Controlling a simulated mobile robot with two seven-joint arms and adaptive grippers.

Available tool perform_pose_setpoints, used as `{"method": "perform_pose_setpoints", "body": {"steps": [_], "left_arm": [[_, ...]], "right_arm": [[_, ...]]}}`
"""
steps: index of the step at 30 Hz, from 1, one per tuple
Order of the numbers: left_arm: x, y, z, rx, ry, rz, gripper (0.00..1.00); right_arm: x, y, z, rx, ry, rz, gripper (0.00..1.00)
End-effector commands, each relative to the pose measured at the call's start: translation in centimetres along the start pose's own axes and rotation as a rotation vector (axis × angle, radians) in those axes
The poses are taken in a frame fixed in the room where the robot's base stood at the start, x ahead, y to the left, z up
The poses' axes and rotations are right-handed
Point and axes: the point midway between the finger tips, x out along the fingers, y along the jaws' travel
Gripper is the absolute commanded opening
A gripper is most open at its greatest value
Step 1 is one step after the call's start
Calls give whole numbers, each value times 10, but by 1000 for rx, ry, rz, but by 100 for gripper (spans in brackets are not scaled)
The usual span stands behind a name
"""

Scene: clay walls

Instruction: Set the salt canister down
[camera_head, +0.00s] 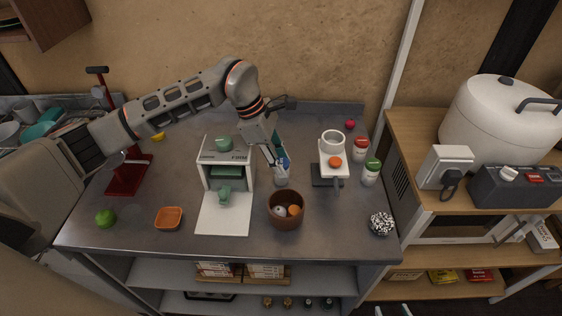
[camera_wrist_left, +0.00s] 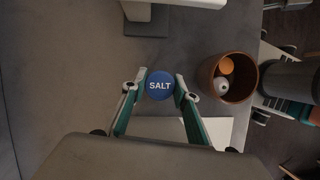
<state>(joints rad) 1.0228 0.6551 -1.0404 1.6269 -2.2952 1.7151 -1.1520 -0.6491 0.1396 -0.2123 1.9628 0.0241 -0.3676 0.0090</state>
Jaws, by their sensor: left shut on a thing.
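The salt canister has a round blue lid marked SALT (camera_wrist_left: 160,85), seen from above in the left wrist view. In the head view the canister (camera_head: 282,176) is small and partly hidden by my fingers, just behind the brown bowl. My left gripper (camera_head: 276,163) points down and is shut on it; in the wrist view its two fingertips (camera_wrist_left: 159,88) flank the lid. The canister looks upright and close to the grey counter (camera_head: 180,205). I cannot tell whether its base touches. My right gripper is not in view.
The brown bowl (camera_head: 286,222) with round items stands just in front of the canister. A white machine (camera_head: 226,163) is to the left, a white stand with a cup (camera_head: 333,158) to the right. Red- and green-lidded shakers (camera_head: 370,174) stand further right. The counter behind the canister looks fairly clear.

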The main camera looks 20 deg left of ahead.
Motion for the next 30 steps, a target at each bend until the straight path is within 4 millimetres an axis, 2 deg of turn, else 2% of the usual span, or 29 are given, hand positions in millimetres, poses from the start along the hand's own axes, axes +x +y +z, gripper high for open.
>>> {"method": "perform_pose_setpoints", "body": {"steps": [10, 11, 12, 13, 23, 26, 30], "left_arm": [[3, 1, -1, 1, 0, 2, 6], [4, 0, -2, 1, 0, 1, 31], [3, 1, -1, 1, 0, 2, 42], [3, 1, -1, 1, 0, 2, 46], [2, 1, -1, 1, -1, 2, 46], [-4, 1, 0, 1, -1, 4, 46], [-23, 2, 0, 2, 0, 6, 46]], "right_arm": [[1, -1, 1, 1, 0, 0, 40], [1, -1, 1, 1, 0, 0, 40], [1, -1, 1, 1, 0, 0, 40], [1, -1, 1, 1, 0, 0, 40], [0, 0, 0, 1, 0, 0, 40], [0, 0, 0, 1, 0, 0, 40], [1, -1, 2, 1, -1, -1, 40]]}}
